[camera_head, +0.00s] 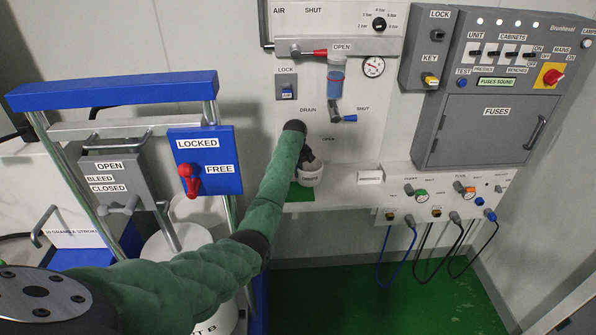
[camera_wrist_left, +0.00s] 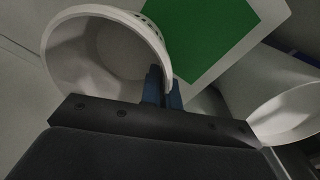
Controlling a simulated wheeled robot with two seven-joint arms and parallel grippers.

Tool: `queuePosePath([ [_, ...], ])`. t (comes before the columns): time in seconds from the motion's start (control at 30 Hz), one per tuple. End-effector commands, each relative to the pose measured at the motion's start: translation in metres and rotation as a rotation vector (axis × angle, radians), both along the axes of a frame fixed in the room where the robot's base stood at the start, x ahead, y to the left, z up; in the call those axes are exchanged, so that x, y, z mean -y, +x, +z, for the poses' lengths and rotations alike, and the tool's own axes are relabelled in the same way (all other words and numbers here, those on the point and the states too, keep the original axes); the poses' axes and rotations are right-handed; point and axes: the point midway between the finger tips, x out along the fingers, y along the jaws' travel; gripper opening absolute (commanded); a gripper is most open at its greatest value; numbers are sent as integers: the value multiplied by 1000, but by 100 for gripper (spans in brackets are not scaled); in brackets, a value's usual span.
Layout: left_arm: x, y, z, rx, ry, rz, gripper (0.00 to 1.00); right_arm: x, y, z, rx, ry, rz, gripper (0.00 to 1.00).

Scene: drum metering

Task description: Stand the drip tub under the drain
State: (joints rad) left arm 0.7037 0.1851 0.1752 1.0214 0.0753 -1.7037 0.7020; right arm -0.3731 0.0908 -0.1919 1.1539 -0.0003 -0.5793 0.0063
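The drip tub (camera_head: 311,177) is a small white cup with dark lettering, at the wall shelf near a green patch (camera_head: 322,195). In the left wrist view the tub (camera_wrist_left: 90,60) is large, its open mouth facing the camera. My left gripper (camera_head: 308,160) is at its rim; in the wrist view the two dark blue fingers (camera_wrist_left: 163,90) straddle the rim, one inside and one outside, closed on it. The drain is under the blue filter bowl (camera_head: 336,78), with a blue lever (camera_head: 348,118), above and right of the tub. Whether the tub touches the shelf is unclear.
A blue-topped frame (camera_head: 120,90) with a LOCKED/FREE panel (camera_head: 207,160) and white drums stands at left, beside my left arm. Green floor (camera_head: 400,295) is clear below.

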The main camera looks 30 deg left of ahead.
Motion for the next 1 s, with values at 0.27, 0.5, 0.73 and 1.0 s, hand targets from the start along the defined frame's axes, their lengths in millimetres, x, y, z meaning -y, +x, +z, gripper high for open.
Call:
queuePosePath([
  [0.27,0,0,-2,0,0,0,0,0,0,0,0,0,0,36],
  [0.5,0,0,-2,0,0,0,25,2,1,0,2,-2,0,36],
  [0.73,0,0,1,1,0,0,25,3,2,-2,1,-3,-1,36],
  [1.0,-2,-1,33,3,1,0,25,-14,10,19,-17,11,-7,36],
])
